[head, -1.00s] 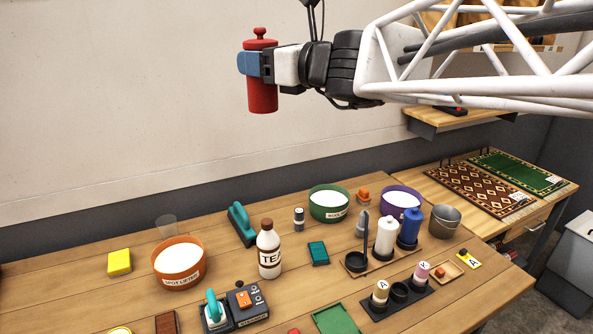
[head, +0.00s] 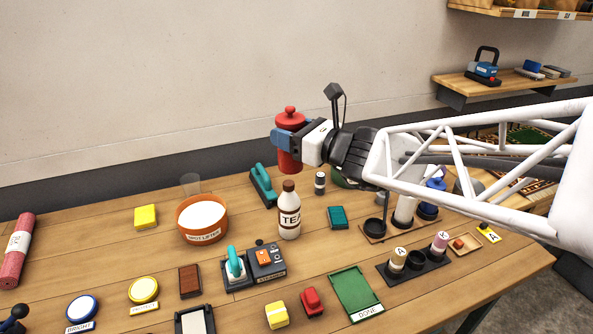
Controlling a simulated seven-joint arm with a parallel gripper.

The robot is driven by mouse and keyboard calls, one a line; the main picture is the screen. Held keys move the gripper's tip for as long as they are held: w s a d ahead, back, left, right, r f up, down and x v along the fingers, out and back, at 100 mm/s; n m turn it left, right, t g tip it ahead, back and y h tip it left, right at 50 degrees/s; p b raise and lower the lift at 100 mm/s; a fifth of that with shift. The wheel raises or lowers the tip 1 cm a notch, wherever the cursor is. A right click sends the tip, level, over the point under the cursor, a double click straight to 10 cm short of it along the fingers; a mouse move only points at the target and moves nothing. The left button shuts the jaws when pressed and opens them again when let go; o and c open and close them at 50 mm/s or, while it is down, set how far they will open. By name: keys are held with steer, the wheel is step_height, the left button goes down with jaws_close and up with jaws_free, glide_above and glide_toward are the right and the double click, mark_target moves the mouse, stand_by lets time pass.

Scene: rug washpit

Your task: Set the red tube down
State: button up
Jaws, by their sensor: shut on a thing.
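The red tube (head: 290,150) is a red cylinder with a red knobbed lid. My gripper (head: 285,140) is shut around its upper middle, with a blue finger across its side. The tube is upright and held in the air, above the back part of the wooden table (head: 110,247). A tube holder (head: 374,229) with a white tube (head: 404,209) and a blue tube (head: 428,208) stands at the right; a dark round cup (head: 376,227) at its left end looks empty. My arm hides part of this holder.
A TEA bottle (head: 289,212) stands below the held tube in the picture. An orange bowl (head: 203,220), a teal brush (head: 262,187), a steamer (head: 265,260) and a green tray (head: 355,294) are around it. My arm covers the back right bowls.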

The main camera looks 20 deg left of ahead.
step_height(320, 180, down, 19)
steer(key=shift+f, duration=0.15)
steer(key=shift+f, duration=0.1)
steer(key=shift+f, duration=2.8)
steer(key=shift+f, duration=2.1)
steer(key=shift+f, duration=0.1)
steer(key=o, duration=1.2)
